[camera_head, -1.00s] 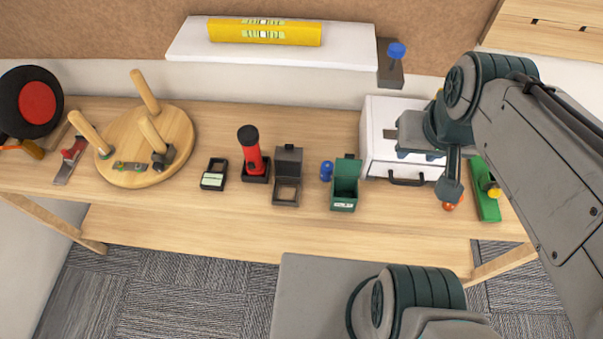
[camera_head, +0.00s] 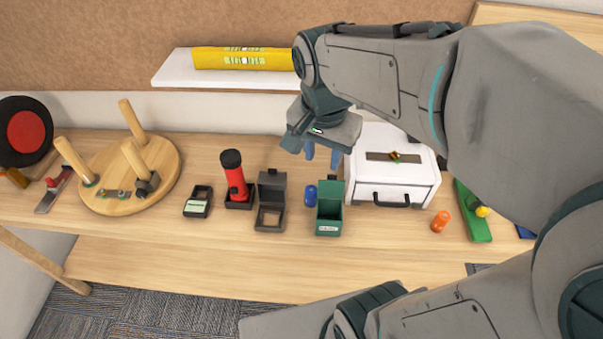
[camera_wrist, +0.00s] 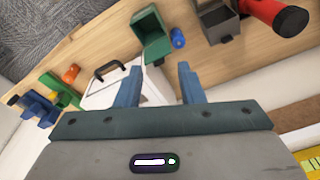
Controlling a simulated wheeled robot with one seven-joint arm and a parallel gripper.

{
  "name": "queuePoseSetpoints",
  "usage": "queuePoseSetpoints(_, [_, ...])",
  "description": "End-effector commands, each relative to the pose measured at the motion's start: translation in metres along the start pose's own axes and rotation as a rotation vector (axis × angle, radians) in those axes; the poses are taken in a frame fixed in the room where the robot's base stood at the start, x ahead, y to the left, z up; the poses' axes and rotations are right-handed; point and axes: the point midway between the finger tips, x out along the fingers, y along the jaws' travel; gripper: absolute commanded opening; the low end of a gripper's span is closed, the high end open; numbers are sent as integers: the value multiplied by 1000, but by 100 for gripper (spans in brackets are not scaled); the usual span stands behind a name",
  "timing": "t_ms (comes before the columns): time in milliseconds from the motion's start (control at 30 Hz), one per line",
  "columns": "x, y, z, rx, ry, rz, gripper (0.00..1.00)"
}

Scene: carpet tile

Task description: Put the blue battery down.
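The blue battery (camera_head: 310,196) is a small blue cylinder on the table, close to the left side of the open green box (camera_head: 329,227). It also shows in the wrist view (camera_wrist: 178,38), beside the green box (camera_wrist: 152,45). My gripper (camera_head: 322,154) is above the back of the table, behind the battery and beside the white case. In the wrist view its two blue fingers (camera_wrist: 160,78) are spread apart with nothing between them. The battery is apart from the fingers.
An open dark box (camera_head: 270,218), a red flashlight (camera_head: 236,182) and a small black case (camera_head: 198,202) stand left. A white case (camera_head: 380,186) with a handle stands right, then an orange cylinder (camera_head: 440,221) and a green tool (camera_head: 474,215). A white shelf (camera_head: 175,72) is behind.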

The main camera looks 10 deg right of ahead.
Motion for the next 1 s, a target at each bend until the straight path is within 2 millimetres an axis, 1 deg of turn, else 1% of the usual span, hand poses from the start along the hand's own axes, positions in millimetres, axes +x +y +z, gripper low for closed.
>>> queuePoseSetpoints(33, [12,-7,-3,71,-12,26,35])
queuePoseSetpoints(333, [51,-42,-24,576,5,191,35])
queuePoseSetpoints(600, [90,-76,-37,1006,120,322,35])
queuePoseSetpoints(700, [100,-85,-40,1126,169,350,35])
queuePoseSetpoints(800, [107,-92,-41,1210,207,368,35])
queuePoseSetpoints(900, [110,-95,-43,1260,230,375,35])
queuePoseSetpoints(1000, [118,-93,-43,1281,240,381,35])
